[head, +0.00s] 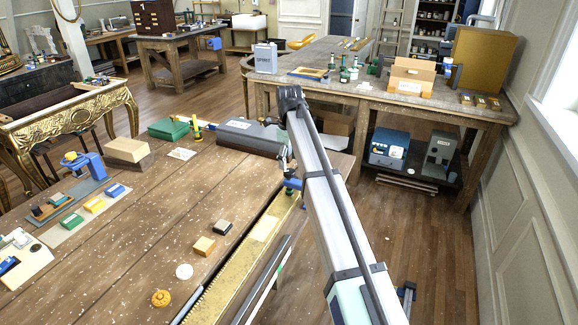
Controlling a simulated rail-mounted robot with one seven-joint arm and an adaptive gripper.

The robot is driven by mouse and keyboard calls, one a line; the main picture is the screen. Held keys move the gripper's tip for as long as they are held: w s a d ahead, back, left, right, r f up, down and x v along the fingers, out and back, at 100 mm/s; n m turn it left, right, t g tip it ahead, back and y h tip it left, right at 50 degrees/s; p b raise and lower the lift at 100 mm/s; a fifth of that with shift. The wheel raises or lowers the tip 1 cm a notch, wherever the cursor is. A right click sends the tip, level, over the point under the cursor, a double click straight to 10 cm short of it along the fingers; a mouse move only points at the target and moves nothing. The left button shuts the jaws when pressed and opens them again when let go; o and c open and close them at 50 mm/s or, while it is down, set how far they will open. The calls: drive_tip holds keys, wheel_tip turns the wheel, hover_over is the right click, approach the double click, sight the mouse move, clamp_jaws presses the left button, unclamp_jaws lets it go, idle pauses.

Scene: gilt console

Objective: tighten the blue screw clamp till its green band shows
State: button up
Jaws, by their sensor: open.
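A small blue piece (292,183), which looks like the screw clamp, sits at the far end of a long gilt strip (236,257) near the workbench's right edge. My gripper (291,170) is small and dark just above the blue piece. It is open; I cannot tell whether its fingers touch or surround the piece. My own pale arm crosses in front from the lower right and hides part of this area. A speck of green shows by the blue piece, but it is too small to tell whether it is the clamp's band.
A dark grey case (248,137), a green box (168,129) and a yellow clamp (197,130) stand at the workbench's far end. A blue-and-yellow tool (88,165) and small blocks lie left. The middle boards are mostly clear. A second bench (350,92) stands behind.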

sight(289, 171)
wheel_tip(289, 171, up, 9)
idle(0.3)
idle(0.5)
